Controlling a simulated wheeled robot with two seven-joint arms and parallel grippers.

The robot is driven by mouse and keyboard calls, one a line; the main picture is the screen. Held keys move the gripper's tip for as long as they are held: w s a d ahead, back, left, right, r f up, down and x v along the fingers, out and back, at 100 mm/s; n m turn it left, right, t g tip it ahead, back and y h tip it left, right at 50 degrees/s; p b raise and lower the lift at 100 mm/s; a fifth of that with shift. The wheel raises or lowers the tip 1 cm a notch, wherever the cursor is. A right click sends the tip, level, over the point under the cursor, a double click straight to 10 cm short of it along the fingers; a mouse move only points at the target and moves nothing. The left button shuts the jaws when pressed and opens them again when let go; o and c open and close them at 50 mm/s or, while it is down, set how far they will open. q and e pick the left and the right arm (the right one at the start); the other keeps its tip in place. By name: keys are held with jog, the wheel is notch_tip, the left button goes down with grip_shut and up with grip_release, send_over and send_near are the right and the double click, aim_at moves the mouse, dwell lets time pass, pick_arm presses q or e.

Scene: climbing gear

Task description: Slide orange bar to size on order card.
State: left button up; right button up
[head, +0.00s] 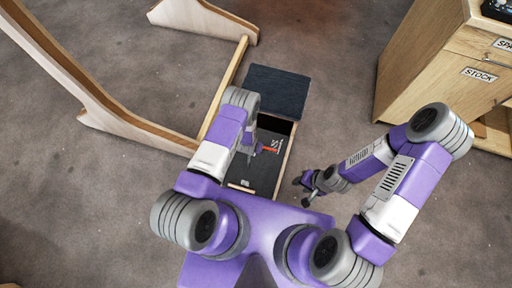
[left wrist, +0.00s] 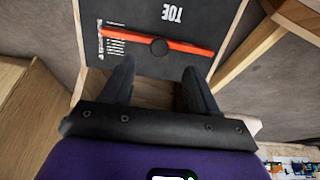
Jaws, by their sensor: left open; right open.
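The orange bar (left wrist: 185,47) lies across a black board (left wrist: 225,12) marked "TOE", with a round black knob (left wrist: 158,46) at its middle. One bar end is by a white printed scale (left wrist: 112,40). In the head view the bar (head: 270,150) shows small, partly hidden by my left arm. My left gripper (left wrist: 158,78) is open and empty, its fingertips just short of the bar in the picture; I cannot tell the height gap. My right gripper (head: 303,189) is open and empty, right of the board. I cannot make out the order card.
A dark panel (head: 277,90) lies at the board's far end. A wooden frame (head: 110,110) stands at the left. A wooden cabinet (head: 430,65) with a "STOCK" label stands at the right. Carpet (head: 335,90) between board and cabinet is clear.

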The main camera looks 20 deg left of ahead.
pick_arm(q)
jog(key=b+x, duration=0.3)
jog(key=x, duration=0.5)
jog(key=shift+w+b, duration=0.25)
jog(key=shift+b, duration=0.1)
grip_shut()
